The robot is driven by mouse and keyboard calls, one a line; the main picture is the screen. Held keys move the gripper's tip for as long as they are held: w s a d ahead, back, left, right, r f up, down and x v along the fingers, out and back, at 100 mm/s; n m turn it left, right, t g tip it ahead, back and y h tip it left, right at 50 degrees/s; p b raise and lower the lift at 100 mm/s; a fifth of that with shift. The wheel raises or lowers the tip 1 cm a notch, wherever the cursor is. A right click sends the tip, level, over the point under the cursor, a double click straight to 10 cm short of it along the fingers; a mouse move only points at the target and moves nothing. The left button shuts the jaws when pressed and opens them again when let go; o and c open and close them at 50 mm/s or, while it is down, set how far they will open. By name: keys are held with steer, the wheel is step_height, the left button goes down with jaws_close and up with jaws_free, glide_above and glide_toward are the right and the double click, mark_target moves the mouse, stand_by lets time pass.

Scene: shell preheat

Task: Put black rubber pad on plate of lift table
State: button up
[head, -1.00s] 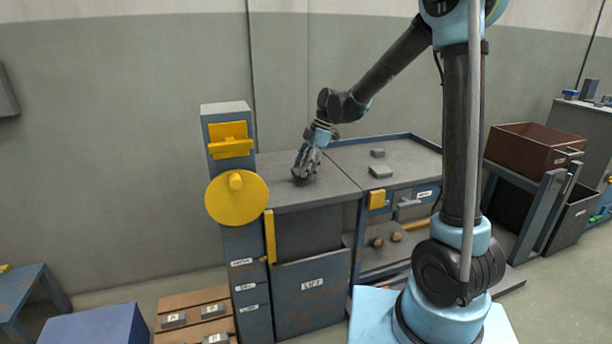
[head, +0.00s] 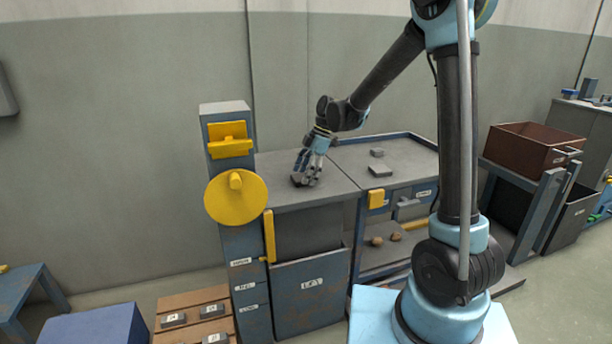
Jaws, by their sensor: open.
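The lift table's grey plate (head: 335,187) is the top of a blue cabinet labelled LIFT (head: 310,290). A small dark piece, apparently the black rubber pad (head: 297,180), lies on the plate near its middle. My gripper (head: 306,181) is open, pointing down, with its fingertips low over the plate and right beside the dark piece. The fingers hide part of that piece, and I cannot tell whether they touch it.
A yellow handwheel (head: 236,198) on a blue post stands left of the plate. To the right, a blue-rimmed bench (head: 411,160) holds two grey blocks (head: 380,170). A brown bin (head: 533,148) stands further right. Wooden slats with labelled blocks (head: 174,320) lie at lower left.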

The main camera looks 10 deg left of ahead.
steer(key=v, duration=1.2)
steer(key=s+d+r+m+t, duration=0.1)
steer(key=s+d+m, duration=0.2)
steer(key=d, duration=0.3)
steer(key=s+d+m+t, duration=0.1)
steer(key=s+d+m, duration=0.15)
steer(key=d, duration=0.45)
steer(key=s+d+f+m+t+h, duration=0.1)
steer(key=s+d+f+m+h, duration=0.1)
steer(key=s+d+f+m, duration=0.4)
steer(key=s+d+f+m+t+h, duration=0.1)
steer(key=s+d+f+m+h, duration=0.1)
steer(key=s+d+f+m, duration=0.5)
steer(key=s+d+m, duration=0.5)
steer(key=s+d, duration=0.3)
steer(key=d, duration=0.2)
steer(key=shift+d+m+t, duration=0.3)
steer(key=shift+d+m, duration=0.05)
steer(key=shift+f, duration=0.1)
